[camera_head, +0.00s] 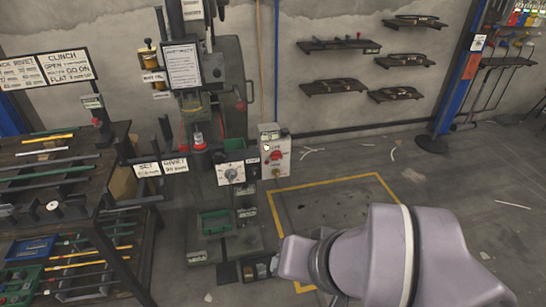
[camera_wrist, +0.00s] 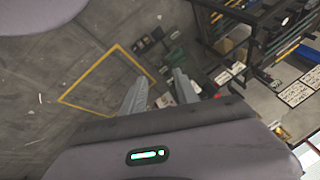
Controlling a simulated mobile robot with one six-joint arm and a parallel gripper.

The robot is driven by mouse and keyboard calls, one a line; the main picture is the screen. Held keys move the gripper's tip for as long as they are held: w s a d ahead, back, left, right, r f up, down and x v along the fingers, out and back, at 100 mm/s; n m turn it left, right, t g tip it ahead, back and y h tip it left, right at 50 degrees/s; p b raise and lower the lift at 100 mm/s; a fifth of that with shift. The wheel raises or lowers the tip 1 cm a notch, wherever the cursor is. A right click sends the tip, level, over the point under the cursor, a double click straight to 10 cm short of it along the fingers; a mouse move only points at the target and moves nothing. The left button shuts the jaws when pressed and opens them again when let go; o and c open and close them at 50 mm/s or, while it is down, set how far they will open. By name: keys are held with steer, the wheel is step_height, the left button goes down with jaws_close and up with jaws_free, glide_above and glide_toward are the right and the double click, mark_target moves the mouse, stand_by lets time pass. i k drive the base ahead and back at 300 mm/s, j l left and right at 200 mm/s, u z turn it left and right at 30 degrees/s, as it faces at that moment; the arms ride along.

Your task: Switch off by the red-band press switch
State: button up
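A tall dark green press (camera_head: 225,90) stands left of centre in the head view, with a red band (camera_head: 199,142) low on its head. A pale grey switch box (camera_head: 268,135) with a red switch (camera_head: 276,155) is mounted at its right side; the switch's exact position is too small to read. The press area shows small beyond the fingers, and the switch is not clearly made out there.
A dark table with coloured rods (camera_head: 50,150) stands at the left. A yellow floor outline (camera_head: 330,182) marks bare floor right of the press. Wall shelves (camera_head: 340,44) and a blue post (camera_head: 460,75) are behind. Open floor lies at the right.

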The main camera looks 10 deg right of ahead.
mark_target(276, 155)
steer(key=i+j+z, duration=0.25)
steer(key=z, duration=0.15)
steer(key=i+j+z, duration=0.55)
steer(key=j+z, duration=0.25)
steer(key=i+j+z, duration=0.15)
steer(key=j+z, duration=0.65)
steer(key=i, duration=0.05)
